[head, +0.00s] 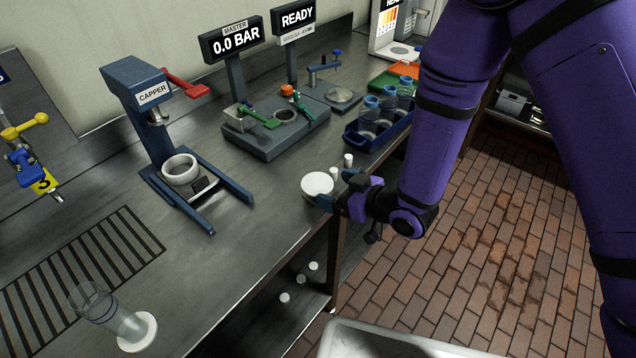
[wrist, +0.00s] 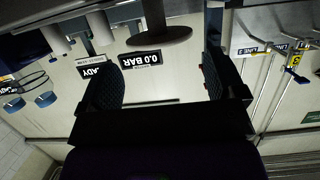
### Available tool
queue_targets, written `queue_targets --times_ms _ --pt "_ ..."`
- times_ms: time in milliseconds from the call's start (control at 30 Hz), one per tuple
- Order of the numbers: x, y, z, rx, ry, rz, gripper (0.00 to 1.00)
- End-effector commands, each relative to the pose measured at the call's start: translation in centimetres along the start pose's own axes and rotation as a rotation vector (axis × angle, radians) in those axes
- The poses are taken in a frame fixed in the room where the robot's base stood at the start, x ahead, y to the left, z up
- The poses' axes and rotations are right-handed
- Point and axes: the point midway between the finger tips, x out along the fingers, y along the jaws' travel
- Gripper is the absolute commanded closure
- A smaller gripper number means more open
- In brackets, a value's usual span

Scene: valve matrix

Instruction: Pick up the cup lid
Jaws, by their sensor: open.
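A white round disc (head: 317,184), which looks like the cup lid, is near the bench's front edge in the head view. In the wrist view, upside down, a dark disc on a post (wrist: 160,35) shows between and just beyond my fingertips; it seems to be the same thing. My gripper (head: 330,194) is open at the disc's near right side, and its two fingers also show in the wrist view (wrist: 160,62). No contact is clear.
Two small white cylinders (head: 348,160) stand just behind my gripper. The capper (head: 165,140) and a grey fixture (head: 275,128) stand to the left and behind. Small white pieces (head: 313,266) lie on the lower shelf. Bench between capper and cup is clear.

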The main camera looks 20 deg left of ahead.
Motion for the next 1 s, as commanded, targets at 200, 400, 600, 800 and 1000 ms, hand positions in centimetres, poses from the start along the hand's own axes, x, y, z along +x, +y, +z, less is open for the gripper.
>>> queue_targets --times_ms 200,400,600,800,1000 --pt "3.1 0.1 0.4 -0.002 0.001 -0.003 0.11" --pt "4.6 0.1 0.4 -0.001 -0.001 -0.001 0.11" --pt "4.6 0.1 0.4 0.000 0.000 -0.001 0.11" --pt "4.6 0.1 0.4 0.000 0.000 -0.001 0.41" --pt "4.6 0.1 0.4 0.000 0.000 -0.001 0.41"
